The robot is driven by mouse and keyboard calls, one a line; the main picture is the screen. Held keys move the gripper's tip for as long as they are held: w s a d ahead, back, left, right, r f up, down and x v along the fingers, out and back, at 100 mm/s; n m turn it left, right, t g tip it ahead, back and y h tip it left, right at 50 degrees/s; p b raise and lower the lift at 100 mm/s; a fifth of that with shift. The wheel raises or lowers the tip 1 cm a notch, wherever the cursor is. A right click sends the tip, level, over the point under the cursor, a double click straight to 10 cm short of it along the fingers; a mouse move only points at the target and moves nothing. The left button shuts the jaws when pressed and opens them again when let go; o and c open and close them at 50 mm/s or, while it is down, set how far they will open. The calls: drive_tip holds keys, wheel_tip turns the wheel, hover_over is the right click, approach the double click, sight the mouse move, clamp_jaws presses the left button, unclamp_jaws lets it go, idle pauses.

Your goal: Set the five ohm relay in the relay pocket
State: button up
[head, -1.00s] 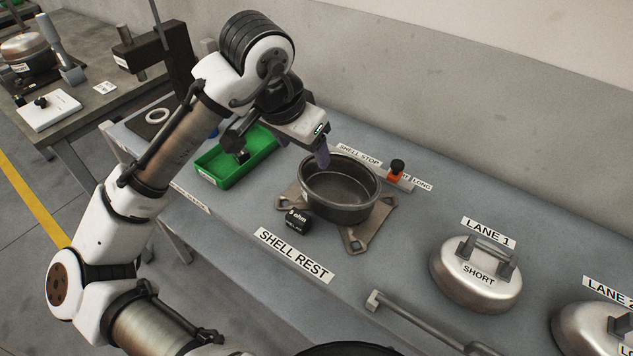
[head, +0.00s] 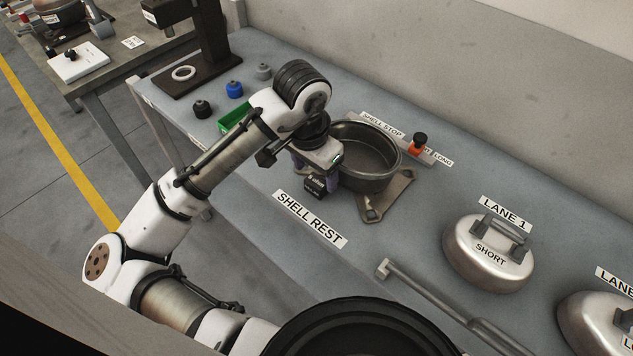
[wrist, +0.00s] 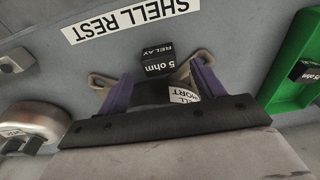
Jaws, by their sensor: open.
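A black relay marked "5 ohm" (head: 315,188) sits against the front-left side of the dark open shell (head: 366,165), by its brown footed base (head: 372,205). In the wrist view the same relay (wrist: 157,62) shows its label upside down. My gripper (head: 314,172) is low over it; in the wrist view the two purple fingers of my gripper (wrist: 162,84) are apart, one on each side of the relay, with no clear contact. Another "5 ohm" block (wrist: 308,73) lies in the green tray (wrist: 272,85). I cannot make out a relay pocket; my gripper hides part of the shell's side.
A SHELL REST label (head: 310,218) lies in front. An orange stop with a black knob (head: 418,145) stands behind the shell. A silver SHORT lid (head: 487,255) and a grey bar (head: 440,300) lie to the right. Small knobbed pieces (head: 235,89) stand at the left.

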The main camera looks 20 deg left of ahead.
sight(316, 186)
drive_tip(key=shift+w+d+f, duration=0.1)
drive_tip(key=shift+w+f, duration=0.05)
drive_tip(key=shift+f, duration=1.3)
drive_tip(key=shift+c, duration=0.5)
drive_tip(key=c, duration=1.1)
drive_tip(key=shift+o, duration=0.2)
drive_tip(key=shift+r, duration=0.15)
